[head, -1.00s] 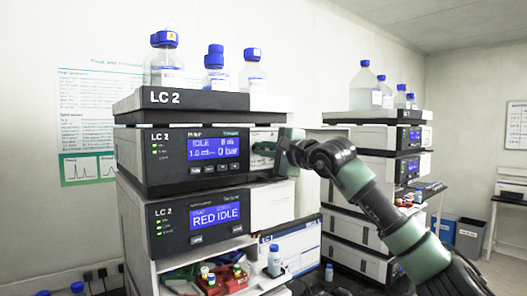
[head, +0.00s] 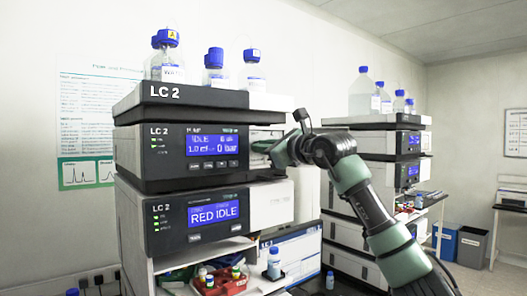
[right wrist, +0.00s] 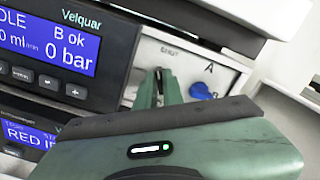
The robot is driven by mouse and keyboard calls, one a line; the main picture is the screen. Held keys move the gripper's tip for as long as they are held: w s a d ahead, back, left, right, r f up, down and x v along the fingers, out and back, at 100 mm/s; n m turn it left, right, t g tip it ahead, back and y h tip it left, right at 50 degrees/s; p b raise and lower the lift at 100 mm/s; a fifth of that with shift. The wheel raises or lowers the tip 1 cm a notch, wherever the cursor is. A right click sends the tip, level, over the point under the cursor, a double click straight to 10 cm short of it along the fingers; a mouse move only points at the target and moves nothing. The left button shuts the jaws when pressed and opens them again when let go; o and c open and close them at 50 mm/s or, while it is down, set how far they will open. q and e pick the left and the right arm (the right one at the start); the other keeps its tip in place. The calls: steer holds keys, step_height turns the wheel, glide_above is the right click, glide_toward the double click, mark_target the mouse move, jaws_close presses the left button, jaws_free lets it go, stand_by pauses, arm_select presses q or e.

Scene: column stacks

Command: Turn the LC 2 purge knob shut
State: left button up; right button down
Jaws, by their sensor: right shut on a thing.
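The LC 2 pump module (head: 168,160) is the upper dark-fronted unit of the near stack; its blue screen reads 0 bar. My right gripper (head: 264,148) reaches in from the right to the pale panel beside that screen. In the right wrist view its green fingers (right wrist: 160,88) are shut on a small dark knob (right wrist: 159,73), mostly hidden between them. The knob's turn angle cannot be read. A blue knob (right wrist: 203,91) sits just right of the fingers, below a letter A, apart from them. My left gripper is not in view.
Capped bottles (head: 214,68) stand on the LC 2 top tray (head: 200,97). Below the pump is a module (head: 205,214) reading RED IDLE. A shelf holds a red rack (head: 222,284) with vials and a small bottle (head: 274,262). A second stack (head: 375,142) stands behind my right arm.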

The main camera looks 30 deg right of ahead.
steer(key=m, duration=0.3)
steer(key=r+m+b, duration=0.1)
steer(key=m, duration=0.1)
steer(key=shift+s+d+m, duration=0.1)
steer(key=shift+s+m, duration=0.05)
steer(key=shift+m, duration=0.25)
stand_by(0.4)
steer(key=c, duration=1.5)
jaws_free()
steer(key=shift+c, duration=0.2)
steer(key=shift+w+f, duration=0.35)
steer(key=shift+s+f+b, duration=0.1)
steer(key=shift+s+b, duration=0.3)
steer(key=shift+s, duration=0.1)
steer(key=s+b, duration=0.3)
steer(key=s, duration=0.4)
steer(key=shift+d, duration=0.25)
steer(key=shift+w, duration=0.1)
